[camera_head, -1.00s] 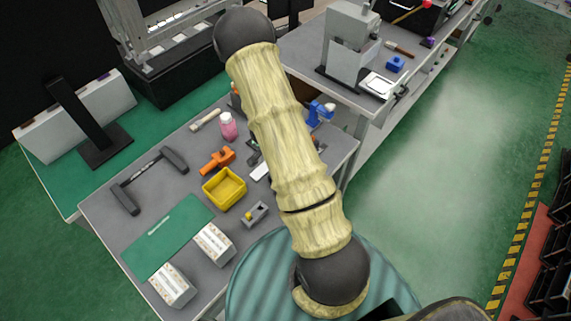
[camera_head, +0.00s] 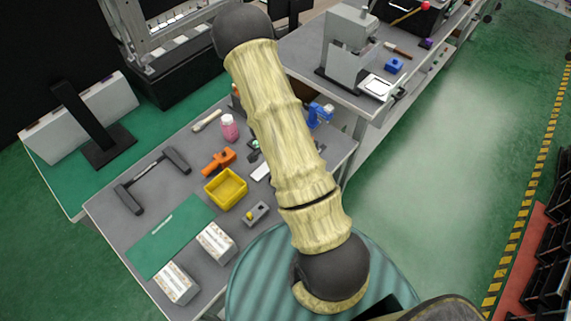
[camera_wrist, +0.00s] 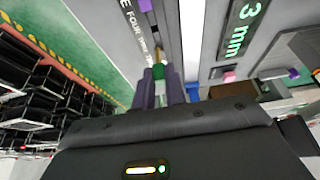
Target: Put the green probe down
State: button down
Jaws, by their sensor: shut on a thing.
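The green probe (camera_wrist: 160,73) shows in the wrist view between the two fingertips of my gripper (camera_wrist: 162,86). My gripper is shut on it. A thin golden part extends from the green piece away from the gripper. In the head view my pale, bark-patterned arm hides both gripper and probe. I cannot tell whether the probe touches anything beyond the fingers.
A grey workbench (camera_head: 150,208) holds a yellow bin (camera_head: 225,188), an orange tool (camera_head: 219,161), a pink bottle (camera_head: 229,128), a green mat (camera_head: 168,237) and two white boxes (camera_head: 215,242). A grey machine (camera_head: 348,45) stands on the bench behind. Green floor lies open at right.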

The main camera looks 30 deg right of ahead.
dwell(0.4)
jog(key=n, duration=0.2)
jog(key=n+t, duration=0.1)
jog(key=shift+w+a+f+n+y, duration=0.2)
jog(key=shift+a+f+n+y, duration=0.05)
jog(key=shift+f+n+y, duration=0.15)
jog(key=n, duration=0.1)
jog(key=a+n+t, duration=0.1)
jog(key=shift+w+f+n+y, duration=0.15)
jog(key=shift+w+n+y, duration=0.1)
jog(key=shift+n+y, duration=0.15)
jog(key=a+n+y, duration=0.1)
jog(key=n, duration=0.1)
jog(key=a+n, duration=0.2)
jog(key=n, duration=0.1)
jog(key=w+a+n+y, duration=0.1)
jog(key=a+n, duration=0.1)
jog(key=shift+f+t+y, duration=0.3)
jog(key=shift+t, duration=0.1)
